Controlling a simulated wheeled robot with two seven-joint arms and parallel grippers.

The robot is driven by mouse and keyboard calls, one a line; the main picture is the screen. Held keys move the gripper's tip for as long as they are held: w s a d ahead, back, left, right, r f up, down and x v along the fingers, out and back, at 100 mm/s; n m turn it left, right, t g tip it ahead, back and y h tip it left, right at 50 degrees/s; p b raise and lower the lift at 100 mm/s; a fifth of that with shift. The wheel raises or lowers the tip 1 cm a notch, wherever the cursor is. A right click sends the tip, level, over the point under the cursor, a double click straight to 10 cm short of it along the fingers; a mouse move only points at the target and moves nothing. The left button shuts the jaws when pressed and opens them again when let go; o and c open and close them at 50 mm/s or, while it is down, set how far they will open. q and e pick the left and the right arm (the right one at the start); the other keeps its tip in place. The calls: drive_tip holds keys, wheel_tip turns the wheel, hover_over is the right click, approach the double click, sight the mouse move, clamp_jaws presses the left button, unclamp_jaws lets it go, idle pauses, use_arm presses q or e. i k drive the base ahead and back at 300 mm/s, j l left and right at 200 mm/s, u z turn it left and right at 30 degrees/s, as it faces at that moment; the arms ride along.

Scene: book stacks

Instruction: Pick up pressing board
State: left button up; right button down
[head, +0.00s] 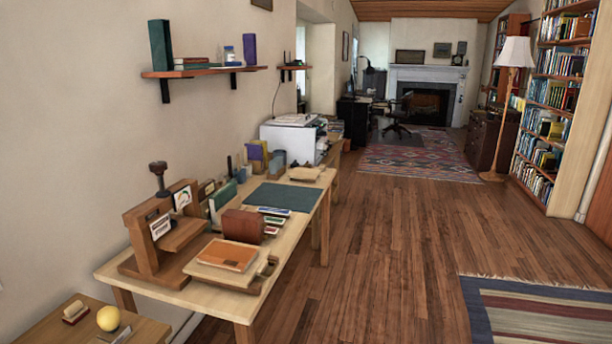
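A flat pale wooden board (222,279) lies near the front of the long work table (288,243), with an orange-brown book (228,255) flat on top of it. A second, smaller pale board (304,173) lies at the far end of the table, past the green mat. I cannot tell for sure which of these is the pressing board. Neither of my grippers is in view.
A wooden press (152,255) stands left of the near board, and a brown block (243,226) sits behind it. A green mat (283,197) lies beyond. A low table (70,329) is at bottom left. The wooden floor (390,250) right of the table is clear.

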sight(306, 173)
drive_tip(key=i+l+z, duration=0.3)
drive_tip(key=i, duration=0.5)
drive_tip(key=i+z, duration=0.35)
drive_tip(key=i, duration=0.45)
